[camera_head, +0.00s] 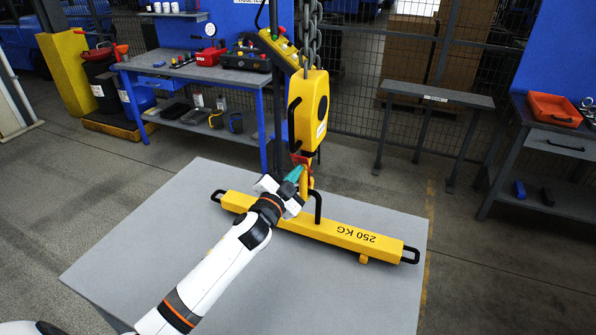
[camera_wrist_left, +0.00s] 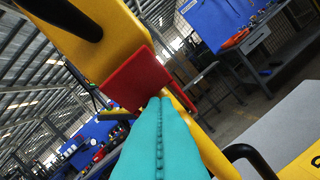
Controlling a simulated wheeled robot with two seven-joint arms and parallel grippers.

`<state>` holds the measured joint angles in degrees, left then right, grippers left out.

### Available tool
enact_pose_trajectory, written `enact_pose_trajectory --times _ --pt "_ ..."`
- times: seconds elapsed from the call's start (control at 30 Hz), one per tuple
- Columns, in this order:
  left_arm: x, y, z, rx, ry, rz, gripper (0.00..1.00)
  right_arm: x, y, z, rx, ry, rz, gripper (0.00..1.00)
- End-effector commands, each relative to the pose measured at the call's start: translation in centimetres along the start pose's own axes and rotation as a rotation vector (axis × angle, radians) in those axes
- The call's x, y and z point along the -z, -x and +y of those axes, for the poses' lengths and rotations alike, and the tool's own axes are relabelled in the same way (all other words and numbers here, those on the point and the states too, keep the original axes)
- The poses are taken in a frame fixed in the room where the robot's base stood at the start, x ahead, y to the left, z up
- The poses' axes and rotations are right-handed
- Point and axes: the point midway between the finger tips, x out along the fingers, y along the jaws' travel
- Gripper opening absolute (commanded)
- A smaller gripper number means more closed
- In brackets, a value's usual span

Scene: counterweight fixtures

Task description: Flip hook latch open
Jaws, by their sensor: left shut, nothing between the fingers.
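A yellow hoist block (camera_head: 308,110) hangs on a chain over the grey table. Its hook (camera_head: 309,178) reaches down to the black handle (camera_head: 318,205) of a yellow "250 KG" beam (camera_head: 345,236). A red latch (camera_head: 299,159) sits at the top of the hook; in the left wrist view the red latch (camera_wrist_left: 138,78) is a large tilted plate. My left gripper (camera_head: 296,174) has teal fingers, shut and empty, just beside the latch. In the left wrist view the fingertips (camera_wrist_left: 160,102) overlap the latch's lower edge; I cannot tell whether they touch. My right gripper is not in view.
The grey table (camera_head: 150,245) has free room left and in front of the beam. A workbench (camera_head: 195,70) with tools stands behind left. A narrow grey bench (camera_head: 435,95) and a desk with an orange bin (camera_head: 553,108) stand right. The chain (camera_head: 310,35) hangs above.

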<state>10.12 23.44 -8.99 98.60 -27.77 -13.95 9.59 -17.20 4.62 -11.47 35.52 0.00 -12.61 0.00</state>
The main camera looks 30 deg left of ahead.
Motion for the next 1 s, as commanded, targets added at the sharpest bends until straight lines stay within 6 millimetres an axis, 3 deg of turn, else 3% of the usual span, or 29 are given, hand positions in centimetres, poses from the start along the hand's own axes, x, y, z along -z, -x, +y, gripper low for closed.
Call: enact_pose_trajectory --times 1.0 --pt "-0.69 -0.89 0.67 0.000 -0.001 -0.001 0.00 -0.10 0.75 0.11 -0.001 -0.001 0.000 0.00"
